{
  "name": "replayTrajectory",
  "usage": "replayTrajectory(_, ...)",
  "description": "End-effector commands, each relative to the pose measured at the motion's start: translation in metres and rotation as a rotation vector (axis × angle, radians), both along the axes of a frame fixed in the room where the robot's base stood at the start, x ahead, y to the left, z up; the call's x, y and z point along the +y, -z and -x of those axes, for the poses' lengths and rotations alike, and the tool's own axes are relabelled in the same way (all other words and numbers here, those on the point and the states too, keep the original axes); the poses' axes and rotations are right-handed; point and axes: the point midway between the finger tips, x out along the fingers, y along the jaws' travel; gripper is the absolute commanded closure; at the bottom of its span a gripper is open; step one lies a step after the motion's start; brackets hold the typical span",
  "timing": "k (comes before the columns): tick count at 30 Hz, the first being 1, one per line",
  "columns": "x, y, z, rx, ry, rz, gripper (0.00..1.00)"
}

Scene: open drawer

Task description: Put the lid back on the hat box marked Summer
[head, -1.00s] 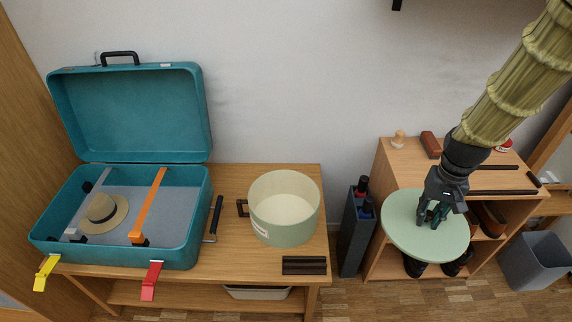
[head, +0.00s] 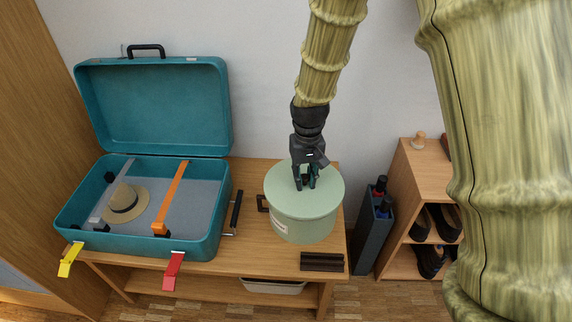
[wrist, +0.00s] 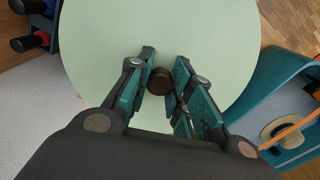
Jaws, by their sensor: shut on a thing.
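The pale green hat box (head: 300,225) stands on the wooden bench, with a white label on its left front and a dark handle on its left. The label is too small to read. The round pale green lid (head: 327,187) is over the box's mouth and hides the opening. I cannot tell whether it is fully seated. My gripper (head: 306,184) is above the middle of the lid, shut on its dark knob. In the wrist view the lid (wrist: 215,45) fills the middle, and the fingers close around the brown knob (wrist: 160,82).
An open teal suitcase (head: 142,215) with a straw hat (head: 126,204) inside stands left of the box. A dark ribbed block (head: 322,262) lies at the bench's front right. A dark umbrella stand (head: 371,238) and a shoe shelf (head: 398,195) are to the right.

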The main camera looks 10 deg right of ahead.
Motion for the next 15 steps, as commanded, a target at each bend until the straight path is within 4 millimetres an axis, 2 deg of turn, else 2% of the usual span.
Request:
replayTrajectory(1, 0.000, -0.008, -0.002, 0.002, 0.009, -0.001, 1.00)
replayTrajectory(3, 0.000, -0.011, -0.005, 0.004, 0.024, -0.003, 1.00)
replayTrajectory(15, -0.004, -0.014, -0.024, 0.006, 0.126, -0.010, 1.00)
